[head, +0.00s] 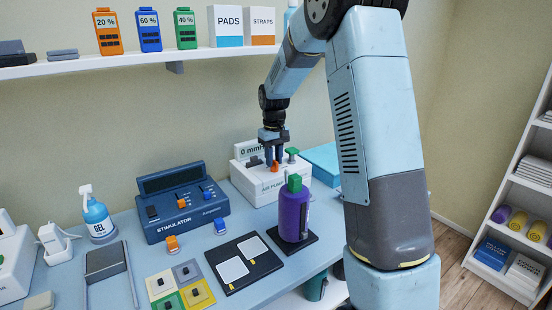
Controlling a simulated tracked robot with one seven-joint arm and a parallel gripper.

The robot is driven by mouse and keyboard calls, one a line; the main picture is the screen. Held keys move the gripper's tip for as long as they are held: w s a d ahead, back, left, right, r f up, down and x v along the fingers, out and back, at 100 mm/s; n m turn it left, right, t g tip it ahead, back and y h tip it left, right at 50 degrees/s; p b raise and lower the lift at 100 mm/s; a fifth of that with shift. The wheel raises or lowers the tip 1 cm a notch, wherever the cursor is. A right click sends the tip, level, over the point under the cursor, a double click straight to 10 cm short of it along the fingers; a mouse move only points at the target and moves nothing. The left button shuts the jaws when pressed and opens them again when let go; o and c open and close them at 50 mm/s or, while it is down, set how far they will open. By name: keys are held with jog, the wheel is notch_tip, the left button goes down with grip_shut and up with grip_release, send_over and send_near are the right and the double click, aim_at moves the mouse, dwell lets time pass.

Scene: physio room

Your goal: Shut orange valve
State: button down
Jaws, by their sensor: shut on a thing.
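The orange valve (275,166) is on the white air pump box (262,186) at the back of the table. My gripper (274,160) points down over the box and is shut on the orange valve, with its dark fingers on either side. Orange shows low between the fingers and a little to their left. The fingers hide much of the valve, so I cannot tell its exact turn. A green valve (292,152) stands on the same box, just right of my fingers. The display (251,151) behind my gripper is partly covered.
A purple bottle-shaped cuff roll (294,212) with a green top stands close in front of the pump. The blue stimulator (182,205) is to the left. A light blue box (323,160) lies to the right. A shelf (110,60) with bottles hangs above.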

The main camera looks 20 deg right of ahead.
jog(key=shift+n, duration=0.3)
jog(key=c, duration=1.2)
grip_release()
jog(key=shift+r, duration=3.65)
